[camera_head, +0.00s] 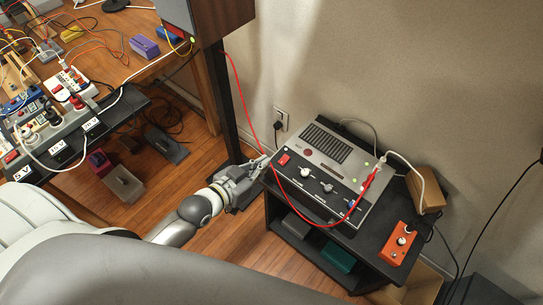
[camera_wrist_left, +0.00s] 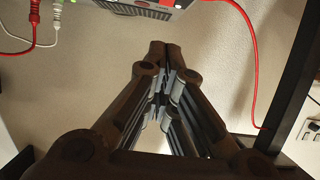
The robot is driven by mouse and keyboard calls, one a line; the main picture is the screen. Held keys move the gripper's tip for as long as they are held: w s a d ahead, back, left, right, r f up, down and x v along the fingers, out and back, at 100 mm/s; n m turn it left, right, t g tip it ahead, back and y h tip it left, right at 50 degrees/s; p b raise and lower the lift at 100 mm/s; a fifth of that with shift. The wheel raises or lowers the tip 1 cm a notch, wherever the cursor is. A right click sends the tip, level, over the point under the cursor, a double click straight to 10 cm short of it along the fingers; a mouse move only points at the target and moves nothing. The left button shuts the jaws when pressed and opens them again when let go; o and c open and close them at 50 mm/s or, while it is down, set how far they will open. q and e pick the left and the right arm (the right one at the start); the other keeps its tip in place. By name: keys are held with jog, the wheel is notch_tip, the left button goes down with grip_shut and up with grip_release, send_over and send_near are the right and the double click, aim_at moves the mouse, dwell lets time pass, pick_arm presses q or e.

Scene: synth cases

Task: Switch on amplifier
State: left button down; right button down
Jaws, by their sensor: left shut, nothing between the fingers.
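The amplifier (camera_head: 330,150) is a grey and black box with a vented top, a row of knobs and a red rocker switch (camera_head: 284,159) at the left end of its front. Small green lights show at its right side. My left gripper (camera_head: 265,162) is shut and empty, with its tips close to the amplifier's left front corner, near the red switch; I cannot tell whether they touch. In the left wrist view the closed fingertips (camera_wrist_left: 166,45) point towards the amplifier (camera_wrist_left: 130,10), which is cut off at the top edge. My right gripper is not in view.
The amplifier stands on a black shelf unit (camera_head: 292,250). A red cable (camera_head: 305,199) loops across its front, and a white cable runs off its right. An orange pedal box (camera_head: 398,243) sits to the right. A cluttered wooden bench (camera_head: 120,65) is at the upper left.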

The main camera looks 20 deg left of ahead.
pick_arm(q)
jog(key=shift+f+v, duration=0.15)
jog(key=shift+v, duration=0.6)
jog(key=shift+f+v, duration=0.1)
jog(key=shift+v, duration=0.65)
jog(key=shift+f, duration=0.1)
jog(key=s+a+f+n+g+y, duration=0.15)
jog(key=s+f, duration=0.25)
jog(key=f, duration=0.6)
jog(key=s+a+f+g+y, duration=0.1)
jog(key=s+a+f+g, duration=0.2)
jog(key=f, duration=0.6)
jog(key=s+a+f+g+y, duration=0.15)
jog(key=s+f, duration=0.25)
jog(key=f, duration=0.6)
jog(key=s+f+g, duration=0.3)
jog(key=s+f, duration=0.3)
jog(key=s, duration=0.5)
jog(key=s+d+f+g, duration=0.1)
jog(key=s+f+g, duration=0.2)
jog(key=s+f, duration=0.4)
jog(key=s, duration=0.4)
jog(key=shift+s+f+y, duration=0.2)
jog(key=shift+f+y, duration=0.15)
jog(key=shift+y, duration=0.05)
jog(key=shift+d, duration=0.1)
